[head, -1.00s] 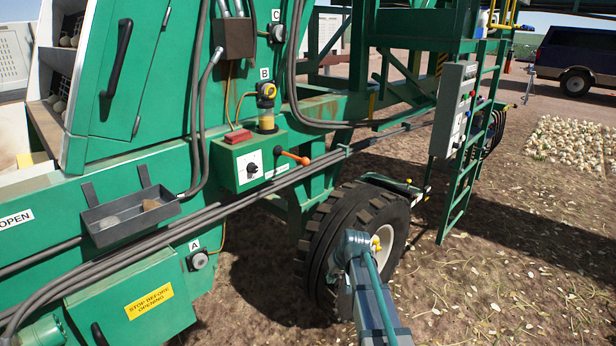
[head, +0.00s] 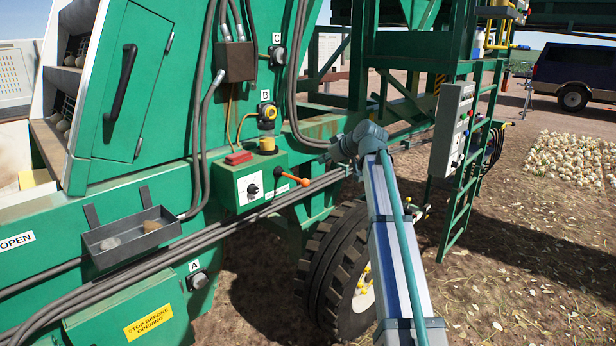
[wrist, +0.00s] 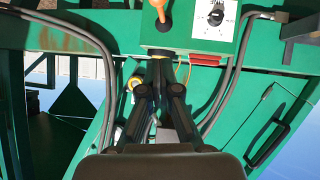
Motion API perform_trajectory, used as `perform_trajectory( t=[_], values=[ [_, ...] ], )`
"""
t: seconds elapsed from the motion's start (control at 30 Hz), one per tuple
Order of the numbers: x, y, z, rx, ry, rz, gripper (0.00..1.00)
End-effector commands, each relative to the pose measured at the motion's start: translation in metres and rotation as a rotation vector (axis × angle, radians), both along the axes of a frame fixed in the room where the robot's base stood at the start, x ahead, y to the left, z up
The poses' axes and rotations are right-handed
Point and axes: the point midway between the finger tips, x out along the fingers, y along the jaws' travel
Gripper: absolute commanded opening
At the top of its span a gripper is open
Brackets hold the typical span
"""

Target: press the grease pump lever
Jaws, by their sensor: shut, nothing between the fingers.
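The orange-handled lever (head: 290,178) sticks out to the right of a green control box (head: 226,186) in the head view. Its orange grip (wrist: 160,10) is at the top of the wrist view, which looks upside down. My gripper (wrist: 168,62) is shut and empty in the wrist view. Its dark fingers lie below the lever in the picture, overlapping the box's edge and apart from the lever. In the head view my arm end is right of the lever; the fingers cannot be made out there.
A black knob (head: 251,189), a red block (head: 238,158) and a yellow cup (head: 268,145) are on the box. Grey hoses (head: 190,226) run alongside. A wheel (head: 330,270) and ladder (head: 466,170) stand right.

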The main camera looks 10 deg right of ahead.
Motion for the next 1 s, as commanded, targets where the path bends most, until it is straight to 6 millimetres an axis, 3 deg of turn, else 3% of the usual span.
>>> perform_trajectory(
  t=[0.63, 1.0],
  values=[
    [0.003, 0.003, -0.002, -0.046, -0.029, 0.036, 0.00],
    [0.046, 0.025, -0.031, -0.046, -0.026, 0.037, 0.00]
  ],
)
